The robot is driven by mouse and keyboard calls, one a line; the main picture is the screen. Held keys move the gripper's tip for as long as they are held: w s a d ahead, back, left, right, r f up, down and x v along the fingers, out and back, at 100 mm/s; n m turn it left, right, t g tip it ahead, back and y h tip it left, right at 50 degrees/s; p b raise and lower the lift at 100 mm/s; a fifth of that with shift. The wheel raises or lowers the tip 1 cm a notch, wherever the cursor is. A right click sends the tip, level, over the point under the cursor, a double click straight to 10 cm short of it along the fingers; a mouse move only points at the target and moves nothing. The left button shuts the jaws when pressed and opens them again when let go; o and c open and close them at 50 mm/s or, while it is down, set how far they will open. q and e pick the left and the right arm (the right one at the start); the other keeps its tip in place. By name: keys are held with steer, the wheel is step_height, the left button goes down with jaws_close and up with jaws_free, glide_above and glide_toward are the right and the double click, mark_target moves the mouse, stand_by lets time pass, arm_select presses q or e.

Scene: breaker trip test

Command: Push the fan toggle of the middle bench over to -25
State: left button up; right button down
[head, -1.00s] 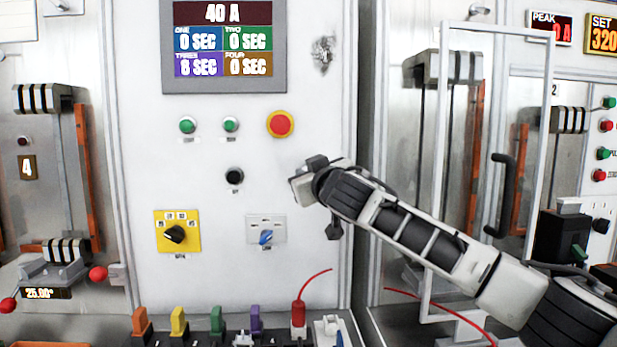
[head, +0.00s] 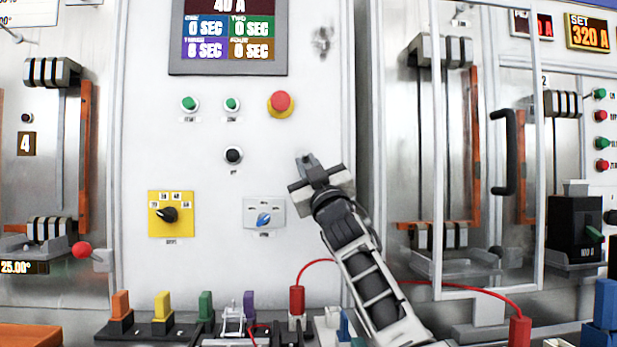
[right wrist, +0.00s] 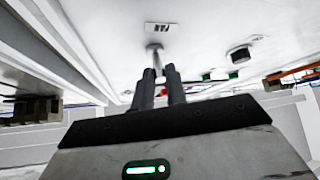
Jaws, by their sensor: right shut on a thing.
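The fan toggle appears to be the small metal lever (right wrist: 153,52) in the right wrist view, standing out of the white panel beside a small label plate (right wrist: 164,29). In the head view my right gripper covers it. My right gripper (head: 306,160) is at the middle bench's panel, right of the black button; its two dark fingers (right wrist: 160,74) are close together in the right wrist view, shut at the lever's end. The lever's exact tilt cannot be read. My left gripper is not in view.
On the same panel are a red emergency button (head: 281,103), a black button (head: 233,155), a yellow selector (head: 169,214) and a blue knob (head: 264,219). A framed door with a black handle (head: 503,152) stands to the right. Coloured plugs and a red cable (head: 430,283) lie low in front.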

steer(key=shift+w+a+f+n+t+y+p, duration=0.15)
steer(key=shift+n+t+y+p, duration=0.25)
steer(key=shift+p, duration=0.5)
steer(key=shift+w+d+f+n+t+y+p, duration=0.1)
steer(key=shift+n+t+y+p, duration=0.1)
steer(key=shift+y+p, duration=0.5)
arm_select(q)
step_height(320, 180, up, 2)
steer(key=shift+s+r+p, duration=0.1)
steer(key=shift+p, duration=0.6)
arm_select(e)
steer(key=shift+f, duration=0.1)
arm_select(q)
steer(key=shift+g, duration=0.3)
arm_select(e)
steer(key=shift+n, duration=0.3)
arm_select(q)
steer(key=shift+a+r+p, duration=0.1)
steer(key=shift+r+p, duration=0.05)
steer(key=shift+p, duration=0.35)
arm_select(e)
steer(key=shift+f+t, duration=0.1)
steer(key=shift+t, duration=0.3)
steer(key=c, duration=1.4)
jaws_free()
steer(key=shift+f, duration=0.1)
